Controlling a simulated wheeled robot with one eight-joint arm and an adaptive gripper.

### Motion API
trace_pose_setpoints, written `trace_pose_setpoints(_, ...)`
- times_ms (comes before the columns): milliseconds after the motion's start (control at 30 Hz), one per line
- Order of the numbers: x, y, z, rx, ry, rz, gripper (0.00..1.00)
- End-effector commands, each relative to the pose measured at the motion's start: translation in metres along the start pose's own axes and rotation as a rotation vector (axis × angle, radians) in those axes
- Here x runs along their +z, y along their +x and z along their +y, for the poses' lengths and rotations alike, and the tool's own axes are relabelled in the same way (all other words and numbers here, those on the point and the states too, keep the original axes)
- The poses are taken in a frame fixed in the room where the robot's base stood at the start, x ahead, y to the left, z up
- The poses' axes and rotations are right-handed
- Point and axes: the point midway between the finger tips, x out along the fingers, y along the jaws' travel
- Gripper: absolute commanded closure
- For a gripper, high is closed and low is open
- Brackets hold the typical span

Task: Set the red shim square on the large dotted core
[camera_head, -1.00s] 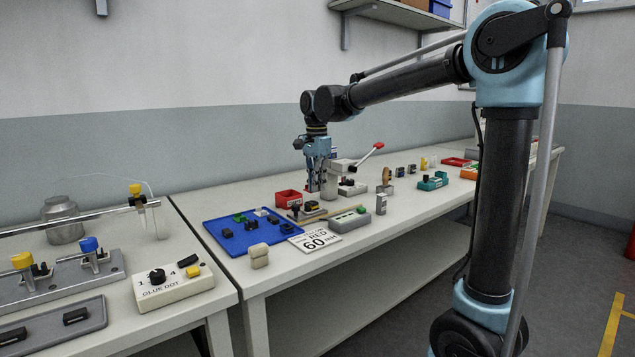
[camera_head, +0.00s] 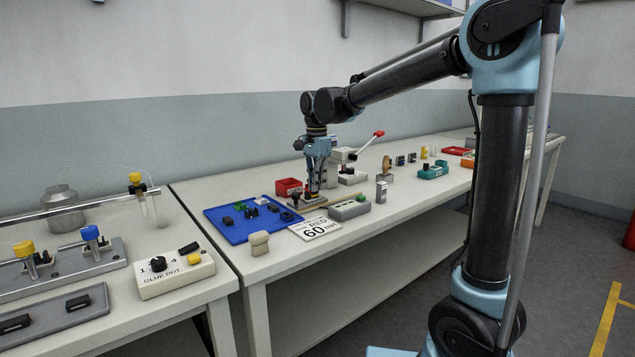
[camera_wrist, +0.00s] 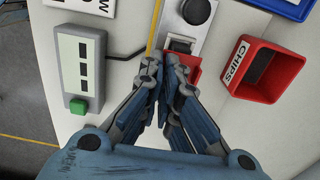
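In the wrist view, my gripper (camera_wrist: 168,72) has its fingers close together over the end of a grey fixture plate (camera_wrist: 205,32). A flat red piece, which looks like the red shim (camera_wrist: 193,64), shows at and beside the fingertips. It lies by a dark block with a pale top (camera_wrist: 180,45) on the plate, perhaps a core; I see no dots on it. The fingers hide part of the red piece, so I cannot tell whether they grip it or whether it rests on anything. In the head view my gripper (camera_head: 312,188) points down at the fixture.
A red CHIPS bin (camera_wrist: 268,70) stands close right of the fingers in the wrist view. A grey display box with a green button (camera_wrist: 78,105) stands left. In the head view, a blue tray (camera_head: 232,232) holds several small blocks. A printed 60 card (camera_head: 315,229) lies in front.

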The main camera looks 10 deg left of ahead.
Motion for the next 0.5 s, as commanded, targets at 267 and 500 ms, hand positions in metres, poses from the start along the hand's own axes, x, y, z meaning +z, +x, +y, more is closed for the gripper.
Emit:
trace_pose_setpoints(267, 0.0, 0.0029, 0.0001, 0.0, 0.0, 0.0, 1.0)
trace_pose_setpoints(500, 0.0, 0.0028, 0.0, 0.0, 0.0, 0.0, 0.9)
